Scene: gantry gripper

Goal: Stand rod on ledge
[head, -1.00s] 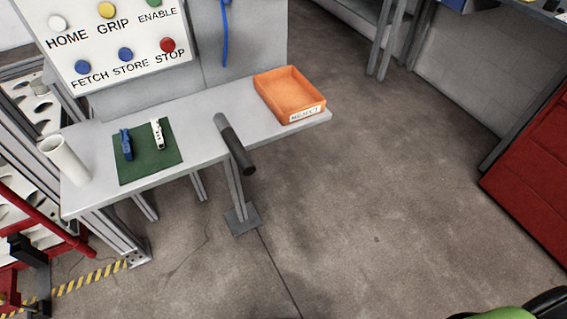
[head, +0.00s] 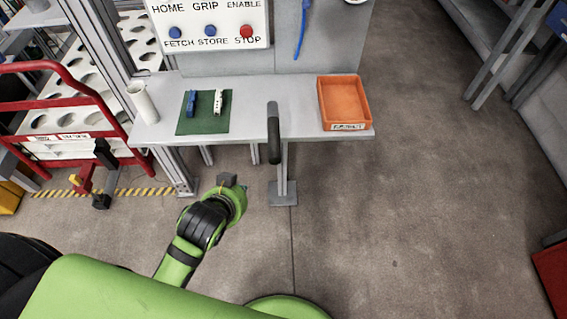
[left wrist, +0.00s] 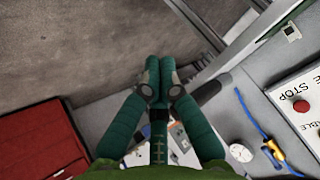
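The rod (head: 273,133) is a dark cylinder with a paler grey far end. It lies lengthwise across the front of the grey ledge (head: 250,121), its dark end sticking out past the front edge. My left gripper (head: 230,181) is in front of the ledge, left of the rod and apart from it. In the left wrist view the green fingers (left wrist: 160,64) come together at the tips, with nothing seen between them. My right gripper is out of view.
On the ledge are a white cup-like tube (head: 143,103), a green mat (head: 184,125) with a blue and a white piece, and an orange bin (head: 326,105). A button panel (head: 210,20) stands behind. A red-framed rack (head: 20,68) is at left.

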